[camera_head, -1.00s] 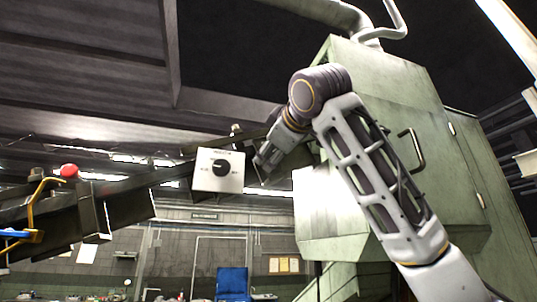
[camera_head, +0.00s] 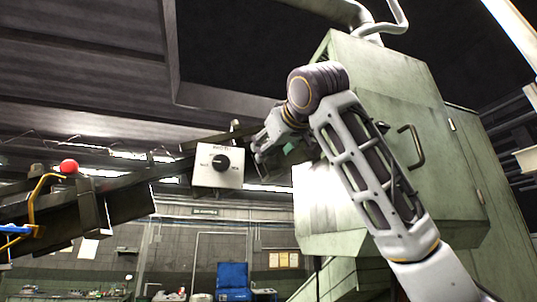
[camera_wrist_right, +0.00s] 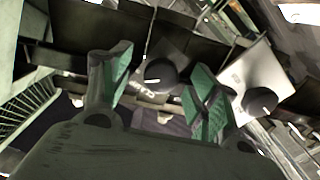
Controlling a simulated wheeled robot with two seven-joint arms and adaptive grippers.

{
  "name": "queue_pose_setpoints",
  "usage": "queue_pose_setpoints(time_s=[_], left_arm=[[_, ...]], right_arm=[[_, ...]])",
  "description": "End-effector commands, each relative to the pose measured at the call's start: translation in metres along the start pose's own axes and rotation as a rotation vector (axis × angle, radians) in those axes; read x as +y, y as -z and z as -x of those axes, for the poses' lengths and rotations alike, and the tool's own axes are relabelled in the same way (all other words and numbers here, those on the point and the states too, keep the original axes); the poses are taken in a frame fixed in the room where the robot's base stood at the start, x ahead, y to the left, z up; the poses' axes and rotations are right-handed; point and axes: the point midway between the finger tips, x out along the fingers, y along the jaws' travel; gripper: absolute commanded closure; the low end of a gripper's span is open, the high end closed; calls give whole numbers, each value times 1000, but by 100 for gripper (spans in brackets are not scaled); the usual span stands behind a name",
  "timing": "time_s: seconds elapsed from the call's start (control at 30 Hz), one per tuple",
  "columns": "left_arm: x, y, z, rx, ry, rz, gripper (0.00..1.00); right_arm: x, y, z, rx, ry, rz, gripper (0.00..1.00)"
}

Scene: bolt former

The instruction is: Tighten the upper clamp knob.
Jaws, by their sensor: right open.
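My right gripper (camera_head: 262,150) is open at the end of the raised right arm, just right of a white panel in the head view. In the right wrist view its green-padded fingers (camera_wrist_right: 160,78) stand apart. A dark round knob (camera_wrist_right: 160,73) with a white mark shows between and beyond them; whether they touch it I cannot tell. This appears to be the clamp knob; I cannot pick it out in the head view. A second black knob (camera_head: 221,163) sits on the white panel (camera_head: 207,179) and also shows right of the fingers in the wrist view (camera_wrist_right: 260,102). My left gripper is not in view.
A dark sloping rail (camera_head: 130,194) runs behind the panel. A red ball-shaped knob (camera_head: 69,166) and a yellow bent bar (camera_head: 35,200) are at the left. A large green machine cabinet (camera_head: 385,90) with a handle stands behind and right of my arm.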

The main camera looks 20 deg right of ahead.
Motion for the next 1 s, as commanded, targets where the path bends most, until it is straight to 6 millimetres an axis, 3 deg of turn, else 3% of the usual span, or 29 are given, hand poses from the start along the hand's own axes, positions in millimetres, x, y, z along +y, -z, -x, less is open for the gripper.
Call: queue_pose_setpoints(time_s=[0.5, 1.0], left_arm=[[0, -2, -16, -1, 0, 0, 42], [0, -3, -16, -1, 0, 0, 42]], right_arm=[[-1, -2, 0, -1, 1, -347, 39], [0, -1, -1, -2, 0, -399, 41]])
